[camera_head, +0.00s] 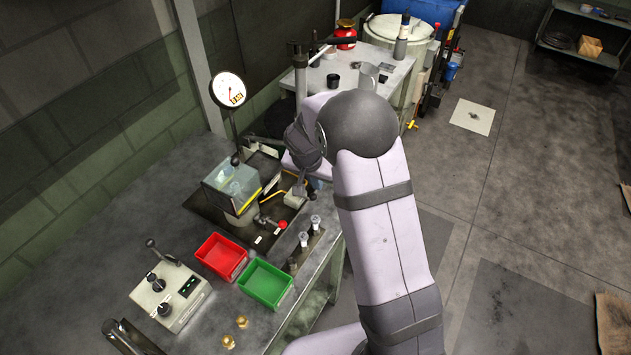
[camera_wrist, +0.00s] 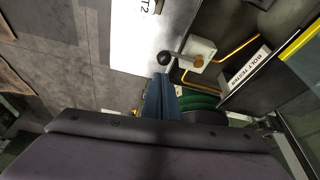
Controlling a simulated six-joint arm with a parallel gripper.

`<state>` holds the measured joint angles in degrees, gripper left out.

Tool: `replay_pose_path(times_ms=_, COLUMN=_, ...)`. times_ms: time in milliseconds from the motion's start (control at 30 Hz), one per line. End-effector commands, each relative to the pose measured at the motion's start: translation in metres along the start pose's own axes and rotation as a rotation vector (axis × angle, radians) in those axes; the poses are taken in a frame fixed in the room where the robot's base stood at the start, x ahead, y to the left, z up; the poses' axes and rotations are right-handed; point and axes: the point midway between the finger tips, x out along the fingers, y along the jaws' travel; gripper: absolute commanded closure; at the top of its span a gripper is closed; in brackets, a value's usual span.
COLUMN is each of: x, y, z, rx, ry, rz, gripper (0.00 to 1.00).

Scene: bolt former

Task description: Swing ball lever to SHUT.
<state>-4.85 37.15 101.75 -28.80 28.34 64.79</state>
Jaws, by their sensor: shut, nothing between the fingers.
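In the wrist view, a lever with a black ball (camera_wrist: 165,58) runs from a brass-coloured hub (camera_wrist: 198,61) on a white block (camera_wrist: 203,47). The ball points left in that picture, and I cannot read an OPEN or SHUT mark by it. My gripper (camera_wrist: 162,78) has blue fingers closed together and empty. Its tips show just below the ball, and I cannot tell whether they touch it. In the head view, my arm's wrist hangs over the block (camera_head: 294,200) and my fingertips cannot be made out. The black ball is not clear there.
A red-knobbed handle (camera_head: 282,224) stands in front of the glass-sided box (camera_head: 232,185). Red (camera_head: 222,256) and green (camera_head: 264,283) trays and a control box (camera_head: 170,292) are nearer. In the wrist view, a yellow pipe (camera_wrist: 236,48) and a BOLT FORMER label (camera_wrist: 249,67) lie right of the lever.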

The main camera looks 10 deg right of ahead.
Motion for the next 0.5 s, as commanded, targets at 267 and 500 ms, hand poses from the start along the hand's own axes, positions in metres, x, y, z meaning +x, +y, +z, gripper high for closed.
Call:
replay_pose_path(times_ms=267, x=-0.0005, y=0.0001, z=0.0095, rx=0.000, ry=-0.001, rz=0.000, gripper=1.00)
replay_pose_path(times_ms=500, x=-0.0004, y=0.0001, z=0.0095, rx=0.000, ry=-0.001, rz=0.000, gripper=1.00)
